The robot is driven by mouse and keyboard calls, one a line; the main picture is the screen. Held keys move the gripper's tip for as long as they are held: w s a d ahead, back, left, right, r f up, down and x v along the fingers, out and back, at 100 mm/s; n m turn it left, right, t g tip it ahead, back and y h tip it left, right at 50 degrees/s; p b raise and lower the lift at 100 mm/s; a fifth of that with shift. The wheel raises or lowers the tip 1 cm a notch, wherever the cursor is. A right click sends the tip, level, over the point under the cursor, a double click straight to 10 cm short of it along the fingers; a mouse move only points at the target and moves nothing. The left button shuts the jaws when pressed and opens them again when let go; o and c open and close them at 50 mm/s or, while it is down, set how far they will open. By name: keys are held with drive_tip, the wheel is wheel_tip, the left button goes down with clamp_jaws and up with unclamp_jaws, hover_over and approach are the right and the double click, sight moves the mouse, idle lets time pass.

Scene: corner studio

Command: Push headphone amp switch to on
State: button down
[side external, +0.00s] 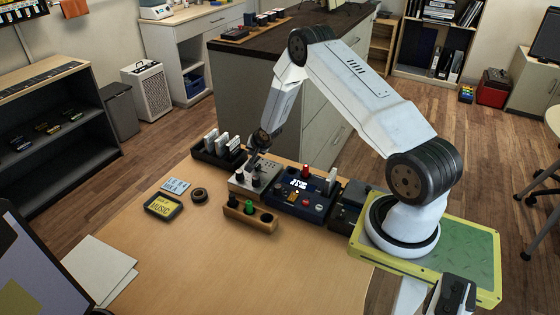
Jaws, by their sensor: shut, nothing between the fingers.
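A silver box with dark knobs (240,187) stands on the wooden desk and looks like the headphone amp, though I cannot read a label. My gripper (255,160) is shut and empty, pointing down over the back part of this box. Whether the fingertips touch it I cannot tell. The amp's switch is too small or hidden behind my gripper, so its position cannot be told. A blue unit with a lit display (300,190), a red knob and a white lever stands just right of the silver box.
A wooden block with round pieces (249,213) sits in front. A black rack with white cards (218,150) stands behind left. A dark box (350,207) is at right. The desk's front (230,265) is clear.

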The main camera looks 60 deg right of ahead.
drive_tip(key=shift+f, duration=0.7)
idle(1.0)
drive_tip(key=shift+r, duration=0.15)
drive_tip(key=shift+r, duration=0.6)
idle(0.3)
drive_tip(key=shift+r, duration=3)
